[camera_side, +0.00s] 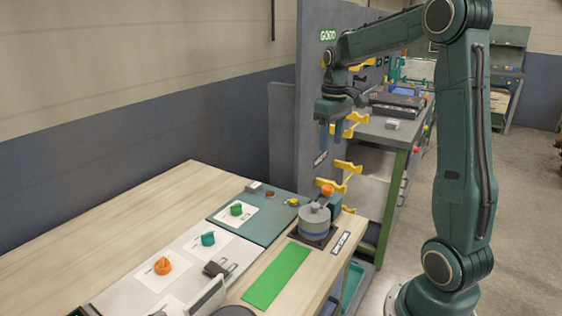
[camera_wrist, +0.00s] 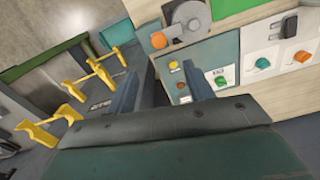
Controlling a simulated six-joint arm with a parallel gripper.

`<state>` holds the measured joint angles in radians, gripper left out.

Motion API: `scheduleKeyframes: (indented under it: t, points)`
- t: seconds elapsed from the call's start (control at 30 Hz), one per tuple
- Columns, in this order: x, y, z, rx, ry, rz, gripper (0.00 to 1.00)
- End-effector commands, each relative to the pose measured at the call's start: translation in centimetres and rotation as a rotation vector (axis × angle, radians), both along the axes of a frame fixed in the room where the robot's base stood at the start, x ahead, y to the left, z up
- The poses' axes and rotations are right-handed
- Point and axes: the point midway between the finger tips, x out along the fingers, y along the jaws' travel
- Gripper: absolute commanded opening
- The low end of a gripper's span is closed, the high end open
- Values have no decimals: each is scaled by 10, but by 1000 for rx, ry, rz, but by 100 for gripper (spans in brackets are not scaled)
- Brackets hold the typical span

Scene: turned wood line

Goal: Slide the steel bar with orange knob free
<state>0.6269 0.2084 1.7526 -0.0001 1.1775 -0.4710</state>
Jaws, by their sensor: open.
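The orange knob (camera_side: 327,190) of the steel bar stands at the back edge of the wooden bench, beside a round grey fixture (camera_side: 314,218) on a dark base. The bar itself is hard to make out. In the wrist view the orange knob (camera_wrist: 159,40) shows beside the grey fixture (camera_wrist: 190,13), above the gap between my fingers. My gripper (camera_side: 331,140) points down, open and empty, well above the knob and in front of the grey upright panel. Its two fingers (camera_wrist: 162,82) are spread apart in the wrist view and touch nothing.
Yellow hooks (camera_side: 345,167) stick out from the grey panel (camera_side: 312,110), close to my gripper and the knob. A teal plate (camera_side: 262,222) and a white panel with orange (camera_side: 162,266) and green knobs lie on the bench. A green strip (camera_side: 277,276) lies in front of the fixture.

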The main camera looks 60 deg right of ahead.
Motion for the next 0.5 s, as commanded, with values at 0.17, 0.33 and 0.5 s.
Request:
scheduleKeyframes:
  t: [0.17,0.33,0.5]
  points:
    - [0,-3,-2,3,4,-1,52]
    - [0,-3,-4,3,4,-1,52]
    - [0,-2,-14,3,5,-1,52]
